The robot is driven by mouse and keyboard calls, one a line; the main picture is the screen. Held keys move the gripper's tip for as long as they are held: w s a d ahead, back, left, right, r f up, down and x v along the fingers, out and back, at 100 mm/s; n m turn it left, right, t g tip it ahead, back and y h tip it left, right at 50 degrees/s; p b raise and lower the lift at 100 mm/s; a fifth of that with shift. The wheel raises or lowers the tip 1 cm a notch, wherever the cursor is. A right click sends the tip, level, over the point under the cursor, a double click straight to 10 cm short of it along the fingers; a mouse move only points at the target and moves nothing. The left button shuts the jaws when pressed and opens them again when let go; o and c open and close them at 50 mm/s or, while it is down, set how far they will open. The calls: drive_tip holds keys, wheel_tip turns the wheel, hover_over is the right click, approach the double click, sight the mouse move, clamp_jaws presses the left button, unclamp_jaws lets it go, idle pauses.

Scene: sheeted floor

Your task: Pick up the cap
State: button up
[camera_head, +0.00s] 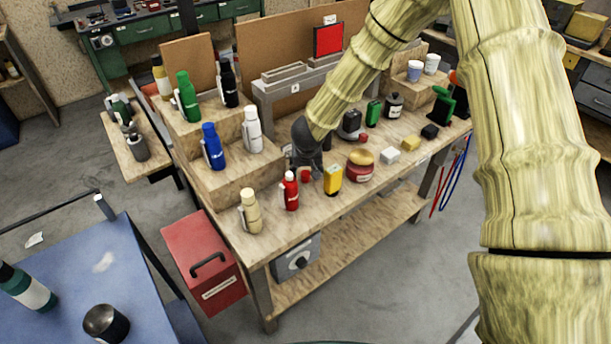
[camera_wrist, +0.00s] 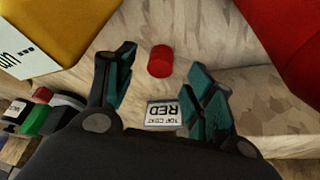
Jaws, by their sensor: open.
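A small red cap (camera_wrist: 160,61) lies on the wooden bench top in the wrist view, just beyond and between the fingertips. In the head view the red cap (camera_head: 305,176) shows beside the red bottle, below my gripper (camera_head: 308,163). In the wrist view my gripper (camera_wrist: 164,72) is open, with teal-padded fingers spread to either side of the cap and nothing between them. In the head view the dark wrist hides part of the fingers, and I cannot tell their exact height above the bench.
A red bottle (camera_head: 291,192) and a yellow container (camera_head: 333,179) stand close on either side. A label card (camera_wrist: 163,114) reading RED lies near the cap. A cream bottle (camera_head: 250,212), a red jar (camera_head: 360,166) and a stepped wooden riser (camera_head: 225,185) share the workbench.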

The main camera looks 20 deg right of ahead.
sight(306, 174)
drive_tip(key=shift+x, duration=1.6)
drive_tip(key=shift+c, duration=0.2)
drive_tip(key=c, duration=0.8)
drive_tip(key=shift+r, duration=0.1)
